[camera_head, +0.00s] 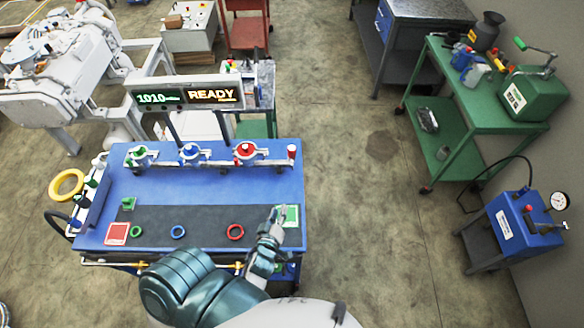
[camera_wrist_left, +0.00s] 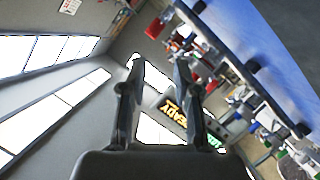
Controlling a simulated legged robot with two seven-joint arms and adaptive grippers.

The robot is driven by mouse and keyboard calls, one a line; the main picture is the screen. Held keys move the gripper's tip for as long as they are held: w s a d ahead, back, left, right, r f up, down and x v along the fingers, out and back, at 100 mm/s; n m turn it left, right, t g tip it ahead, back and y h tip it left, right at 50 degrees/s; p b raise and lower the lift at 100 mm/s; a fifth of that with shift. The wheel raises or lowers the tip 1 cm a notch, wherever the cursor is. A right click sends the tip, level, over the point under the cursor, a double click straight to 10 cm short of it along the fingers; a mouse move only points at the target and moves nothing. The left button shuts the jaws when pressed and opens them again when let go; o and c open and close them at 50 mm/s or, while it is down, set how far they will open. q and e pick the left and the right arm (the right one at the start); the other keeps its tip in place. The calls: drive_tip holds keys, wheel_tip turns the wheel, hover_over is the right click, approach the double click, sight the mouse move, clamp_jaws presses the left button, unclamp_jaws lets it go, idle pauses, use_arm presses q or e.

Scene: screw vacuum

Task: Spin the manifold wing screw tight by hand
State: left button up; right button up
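A blue workbench (camera_head: 200,183) carries a rail with a green fitting (camera_head: 140,155), a blue fitting (camera_head: 190,152) and a red fitting (camera_head: 245,150) at its back. I cannot tell which part is the wing screw at this size. My left gripper (camera_head: 279,212) is over the front right of the bench, next to a green pad (camera_head: 292,216) and apart from the fittings. In the left wrist view the gripper (camera_wrist_left: 158,72) has its fingers apart, with only background between them. My right gripper is not in view.
A green ring (camera_head: 136,232), a blue ring (camera_head: 178,232) and a red ring (camera_head: 235,232) lie on the dark mat. A display (camera_head: 185,96) reading 1010 and READY stands behind the rail. A blue pump box (camera_head: 523,228) with a gauge stands far right. Open floor separates it from the bench.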

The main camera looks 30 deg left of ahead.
use_arm(q)
drive_tip(key=v, duration=0.5)
drive_tip(key=shift+s+d+r, duration=0.1)
drive_tip(key=shift+s+d, duration=0.1)
drive_tip(key=shift+s, duration=0.05)
